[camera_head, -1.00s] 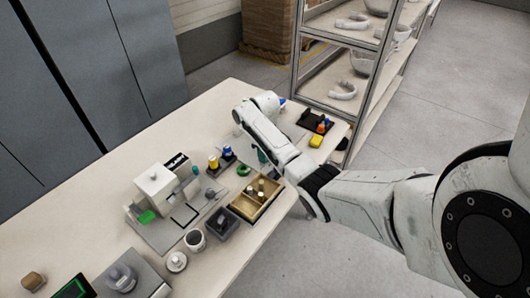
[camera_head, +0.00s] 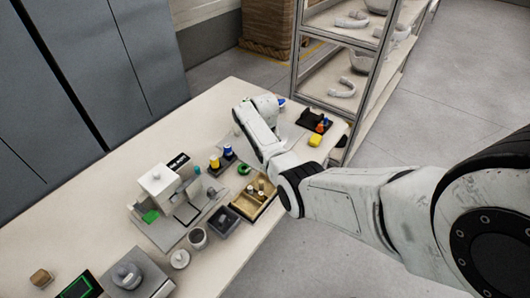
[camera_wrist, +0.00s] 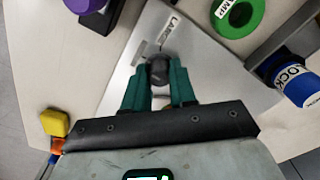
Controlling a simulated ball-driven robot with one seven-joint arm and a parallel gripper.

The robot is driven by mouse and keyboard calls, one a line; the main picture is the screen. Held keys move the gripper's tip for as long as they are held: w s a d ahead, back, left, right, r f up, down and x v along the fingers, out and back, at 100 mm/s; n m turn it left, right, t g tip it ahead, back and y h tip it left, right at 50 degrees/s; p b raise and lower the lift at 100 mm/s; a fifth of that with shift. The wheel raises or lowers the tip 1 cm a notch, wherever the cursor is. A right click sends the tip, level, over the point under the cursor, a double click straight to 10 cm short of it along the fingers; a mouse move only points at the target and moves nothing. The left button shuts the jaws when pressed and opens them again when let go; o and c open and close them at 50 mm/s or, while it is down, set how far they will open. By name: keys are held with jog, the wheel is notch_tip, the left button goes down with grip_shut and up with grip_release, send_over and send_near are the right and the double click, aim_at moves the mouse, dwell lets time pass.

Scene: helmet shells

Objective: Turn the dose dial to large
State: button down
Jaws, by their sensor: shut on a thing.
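The dose dial (camera_wrist: 157,70) is a small dark knob on a pale metal plate (camera_wrist: 196,58) in the wrist view. A label reading LARGE (camera_wrist: 169,28) is on the plate beyond the knob, beside a short grey mark. My gripper (camera_wrist: 160,78) has green fingers, one on each side of the knob, shut on it. The fingers hide part of the knob, and I cannot tell exactly where its pointer faces. In the head view my arm hides the dial and the fingertips.
A purple object (camera_wrist: 84,5) and a yellow block (camera_wrist: 55,122) are on the left. A wooden tray (camera_head: 264,207) and a white machine (camera_head: 158,184) share the table.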

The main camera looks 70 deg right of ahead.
jog(key=m, duration=0.5)
jog(key=shift+m, duration=0.3)
jog(key=m, duration=0.5)
jog(key=shift+m, duration=0.3)
jog(key=c, duration=0.9)
grip_release()
notch_tip(320, 180, up, 11)
jog(key=shift+f+b, duration=0.1)
jog(key=shift+b, duration=0.4)
